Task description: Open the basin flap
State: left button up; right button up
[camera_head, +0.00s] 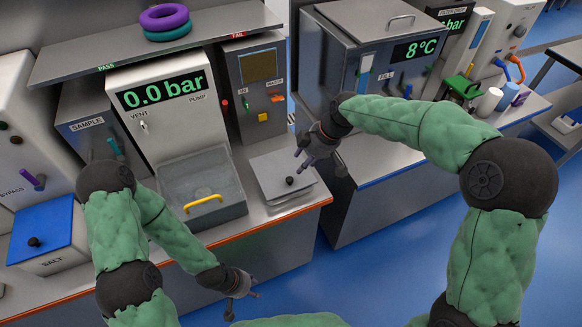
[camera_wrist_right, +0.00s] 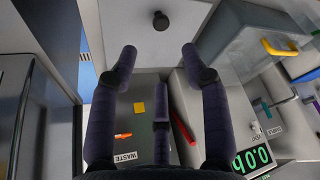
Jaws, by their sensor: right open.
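A flat light-grey flap (camera_head: 270,190) with a black knob (camera_head: 290,181) lies closed on the counter, below the panel marked IN and WASTE. I take this to be the basin flap; no label on it is readable. My right gripper (camera_head: 320,160) is open and empty above and to the right of the knob. In the right wrist view, the spread fingers (camera_wrist_right: 158,55) point toward the flap (camera_wrist_right: 120,15), with the knob (camera_wrist_right: 160,19) beyond the fingertips, apart from them. My left gripper (camera_head: 243,300) is open and empty, low in front of the counter's orange edge.
Left of the flap is a grey tub with a clear lid and yellow handle (camera_head: 203,204), under the 0.0 bar unit (camera_head: 170,105). The WASTE panel (camera_head: 256,85) rises behind the flap. A steel cabinet (camera_head: 335,75) stands to the right, close to my right arm.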

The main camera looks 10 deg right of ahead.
aim_at(290, 179)
jog(key=b+x, duration=0.3)
jog(key=x, duration=0.7)
jog(key=shift+a+f, duration=0.2)
jog(key=shift+f, duration=0.05)
grip_shut()
